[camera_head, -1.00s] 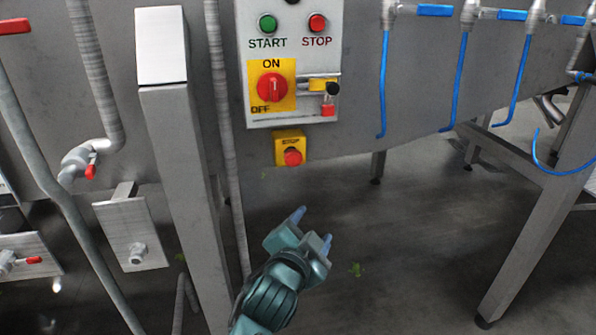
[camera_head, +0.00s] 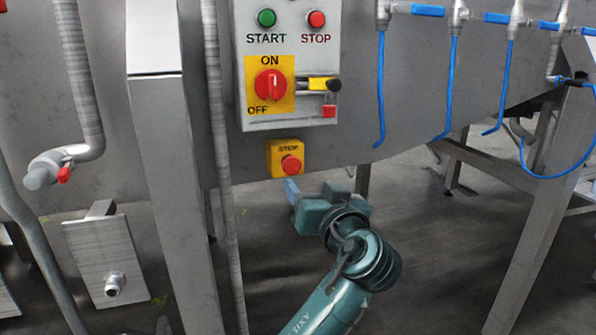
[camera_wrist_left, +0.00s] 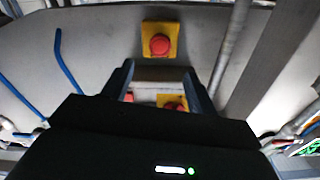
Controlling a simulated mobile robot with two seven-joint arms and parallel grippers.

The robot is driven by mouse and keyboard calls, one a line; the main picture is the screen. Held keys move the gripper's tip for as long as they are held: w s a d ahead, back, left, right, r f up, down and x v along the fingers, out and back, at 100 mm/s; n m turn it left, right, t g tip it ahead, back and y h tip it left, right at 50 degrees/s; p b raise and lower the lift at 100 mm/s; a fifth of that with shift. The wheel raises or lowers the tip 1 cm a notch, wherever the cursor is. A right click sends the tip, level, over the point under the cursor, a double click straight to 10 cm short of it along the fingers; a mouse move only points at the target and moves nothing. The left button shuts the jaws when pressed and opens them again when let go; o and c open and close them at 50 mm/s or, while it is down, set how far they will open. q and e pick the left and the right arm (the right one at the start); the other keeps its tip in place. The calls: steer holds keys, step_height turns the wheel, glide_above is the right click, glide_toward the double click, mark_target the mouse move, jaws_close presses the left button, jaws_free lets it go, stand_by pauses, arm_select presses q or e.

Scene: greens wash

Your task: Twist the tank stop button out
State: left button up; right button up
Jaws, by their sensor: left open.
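The tank stop button (camera_head: 291,165) is a red round knob on a small yellow box (camera_head: 274,155) under the control panel. In the left wrist view the red button (camera_wrist_left: 159,44) on its yellow plate lies beyond the fingertips, toward the top of the picture. My left gripper (camera_head: 298,191) is just below the box in the head view, apart from the button as far as I can see. Its two fingers stand apart in the left wrist view (camera_wrist_left: 160,85), with nothing held between them. In the head view one finger is mostly hidden. My right gripper is not in view.
The grey control panel (camera_head: 291,112) above carries the green START button (camera_head: 266,18), the red STOP button (camera_head: 316,19) and the ON/OFF switch (camera_head: 270,85). A metal post (camera_head: 170,150) and pipe stand left. Blue hoses (camera_head: 381,95) hang right.

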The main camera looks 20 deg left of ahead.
mark_target(293, 167)
arm_select(q)
steer(key=x, duration=1)
steer(key=shift+a+p, duration=0.1)
steer(key=shift+p, duration=0.3)
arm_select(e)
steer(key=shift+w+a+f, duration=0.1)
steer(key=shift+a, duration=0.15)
arm_select(q)
steer(key=c, duration=1)
steer(key=shift+o, duration=0.2)
